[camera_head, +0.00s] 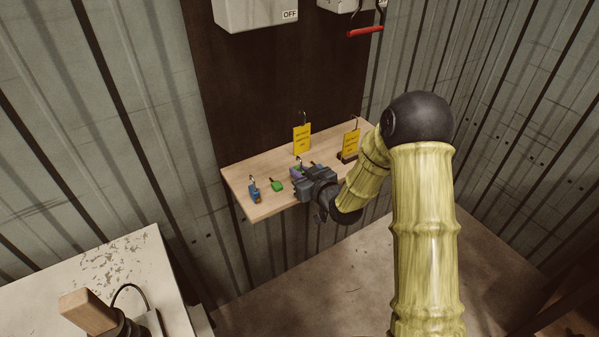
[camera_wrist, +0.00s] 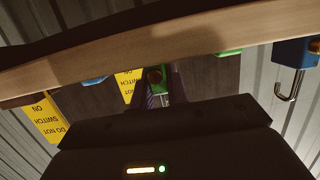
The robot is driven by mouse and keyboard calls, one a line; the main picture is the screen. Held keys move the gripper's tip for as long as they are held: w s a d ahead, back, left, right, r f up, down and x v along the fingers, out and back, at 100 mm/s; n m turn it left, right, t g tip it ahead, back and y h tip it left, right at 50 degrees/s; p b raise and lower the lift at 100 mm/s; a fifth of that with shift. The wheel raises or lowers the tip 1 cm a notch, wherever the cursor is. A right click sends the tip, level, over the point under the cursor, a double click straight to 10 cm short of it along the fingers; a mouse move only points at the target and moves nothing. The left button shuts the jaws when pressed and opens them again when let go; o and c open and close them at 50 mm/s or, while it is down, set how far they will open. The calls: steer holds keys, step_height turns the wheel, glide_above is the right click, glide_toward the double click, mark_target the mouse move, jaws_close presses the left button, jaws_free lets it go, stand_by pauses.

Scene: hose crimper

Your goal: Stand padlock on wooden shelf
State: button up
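The wooden shelf (camera_head: 238,180) is fixed to a dark board; its front edge crosses the upside-down wrist view (camera_wrist: 190,38). My gripper (camera_head: 297,172) reaches over the front edge. In the wrist view its fingers (camera_wrist: 162,88) flank a green padlock (camera_wrist: 157,78) closely, seemingly shut on it. This padlock is upright, with its shackle up; whether it touches the shelf cannot be told. Another green padlock (camera_head: 277,185) lies left of the gripper and partly shows in the wrist view (camera_wrist: 230,52). A blue padlock (camera_head: 254,195) stands at the shelf's left end, also visible in the wrist view (camera_wrist: 293,52).
Yellow warning tags (camera_head: 302,139) (camera_head: 351,143) stand at the back and right of the shelf. A grey box marked OFF (camera_head: 255,14) and a red handle (camera_head: 365,31) are above. A worn white table (camera_head: 135,262) is at lower left. My arm covers the right side.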

steer(key=o, duration=0.4)
steer(key=shift+o, duration=0.2)
steer(key=shift+r, duration=0.2)
steer(key=shift+s+d, duration=0.2)
steer(key=shift+s, duration=0.1)
steer(key=b+v, duration=0.1)
steer(key=v, duration=1)
steer(key=shift+s, duration=0.2)
steer(key=shift+w+d, duration=0.1)
